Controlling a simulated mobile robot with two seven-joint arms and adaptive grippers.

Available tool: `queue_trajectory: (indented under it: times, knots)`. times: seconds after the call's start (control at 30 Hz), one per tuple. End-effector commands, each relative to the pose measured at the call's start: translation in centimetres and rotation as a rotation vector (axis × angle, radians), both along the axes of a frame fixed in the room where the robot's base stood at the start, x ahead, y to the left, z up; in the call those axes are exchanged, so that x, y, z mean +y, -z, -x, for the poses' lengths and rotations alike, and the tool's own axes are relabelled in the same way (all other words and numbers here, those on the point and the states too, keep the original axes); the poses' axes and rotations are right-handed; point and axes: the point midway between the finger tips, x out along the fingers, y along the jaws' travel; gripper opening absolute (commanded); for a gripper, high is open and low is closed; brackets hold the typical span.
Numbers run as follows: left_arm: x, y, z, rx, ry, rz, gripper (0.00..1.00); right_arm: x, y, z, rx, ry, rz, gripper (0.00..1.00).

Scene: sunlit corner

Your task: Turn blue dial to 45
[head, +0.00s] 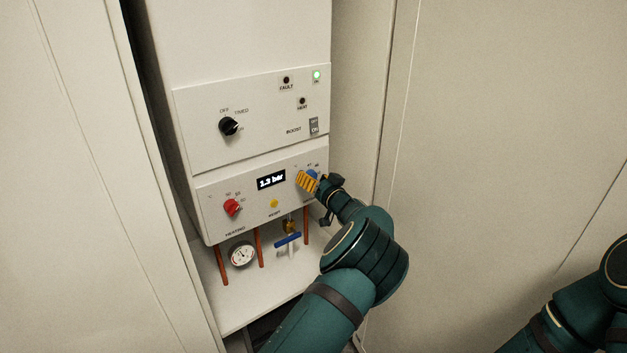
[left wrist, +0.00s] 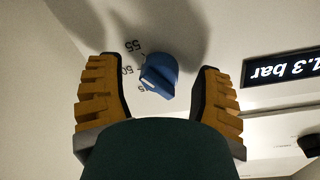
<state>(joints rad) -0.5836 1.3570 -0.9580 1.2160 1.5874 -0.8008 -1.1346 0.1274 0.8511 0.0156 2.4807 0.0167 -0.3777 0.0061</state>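The blue dial (head: 312,174) is on the lower right of the boiler's lower panel, partly hidden by my left gripper (head: 309,182). In the left wrist view the blue dial (left wrist: 160,75) lies between the two orange-padded fingers of my left gripper (left wrist: 157,75), with a gap on both sides. The gripper is open and holds nothing. Printed numbers 55 and 50 show left of the dial, with a partly hidden number below them. The white mark on the dial faces lower left, near the 50 and the lower number. My right gripper is out of the head view.
A red dial (head: 232,207), a display (head: 271,180) reading 1.3 bar and a black knob (head: 229,126) are on the boiler front. A gauge (head: 242,255), copper pipes and a blue-handled valve (head: 288,240) sit below. Pale walls or doors stand close on both sides.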

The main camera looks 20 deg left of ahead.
Motion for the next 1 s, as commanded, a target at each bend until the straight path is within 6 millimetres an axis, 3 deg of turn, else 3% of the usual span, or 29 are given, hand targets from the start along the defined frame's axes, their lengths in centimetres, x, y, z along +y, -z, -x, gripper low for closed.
queue_trajectory:
  times: [0.03, 0.17, 0.67, 1.0]
  knots:
    - [0.0, 0.0, 0.0, 0.000, 0.000, 0.000, 0.46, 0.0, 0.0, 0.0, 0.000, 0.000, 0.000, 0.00]
    - [0.0, 0.0, 0.0, 0.000, 0.000, 0.000, 0.00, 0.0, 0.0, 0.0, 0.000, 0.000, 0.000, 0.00]
    - [0.1, 0.0, 0.0, -0.049, -0.002, 0.037, 0.00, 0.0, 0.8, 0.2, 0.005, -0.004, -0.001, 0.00]
    - [0.1, 0.4, 0.0, -0.219, -0.003, 0.172, 0.00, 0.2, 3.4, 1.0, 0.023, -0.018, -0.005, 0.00]
